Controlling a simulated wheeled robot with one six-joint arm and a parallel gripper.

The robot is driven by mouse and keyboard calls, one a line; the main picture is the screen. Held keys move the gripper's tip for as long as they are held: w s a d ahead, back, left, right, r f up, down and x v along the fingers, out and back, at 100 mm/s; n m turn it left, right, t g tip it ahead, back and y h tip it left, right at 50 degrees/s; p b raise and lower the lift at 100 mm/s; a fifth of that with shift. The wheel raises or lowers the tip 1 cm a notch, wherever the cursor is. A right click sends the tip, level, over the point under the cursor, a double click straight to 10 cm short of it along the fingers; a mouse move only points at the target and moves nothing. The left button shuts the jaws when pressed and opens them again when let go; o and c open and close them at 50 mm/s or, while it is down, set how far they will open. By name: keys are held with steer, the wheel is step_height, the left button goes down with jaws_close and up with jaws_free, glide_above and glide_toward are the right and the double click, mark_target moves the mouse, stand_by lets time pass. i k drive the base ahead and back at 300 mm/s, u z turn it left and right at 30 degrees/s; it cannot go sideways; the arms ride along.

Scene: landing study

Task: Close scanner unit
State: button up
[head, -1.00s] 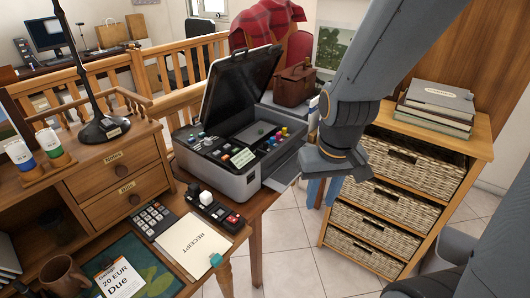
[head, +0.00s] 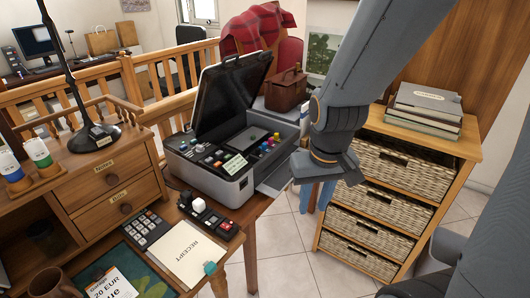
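The scanner unit (head: 213,174) is a grey and black machine on the wooden desk, left of the picture's middle. Its dark lid (head: 230,95) stands open, tilted up at the back. The bed beneath is exposed, with dark buttons, a small label and several coloured pieces at its right. My arm comes down from the top right, and its end (head: 325,165) is just right of the scanner, apart from the lid.
A wicker-drawer cabinet (head: 389,205) with stacked books (head: 424,108) stands right of my arm. A brown bag (head: 285,90) is behind the scanner. A black lamp (head: 95,137) stands left.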

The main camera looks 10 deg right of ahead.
mark_target(230, 92)
steer(key=z, duration=0.05)
steer(key=k, duration=0.6)
steer(key=z, duration=0.5)
steer(key=i, duration=1.65)
steer(key=u, duration=0.55)
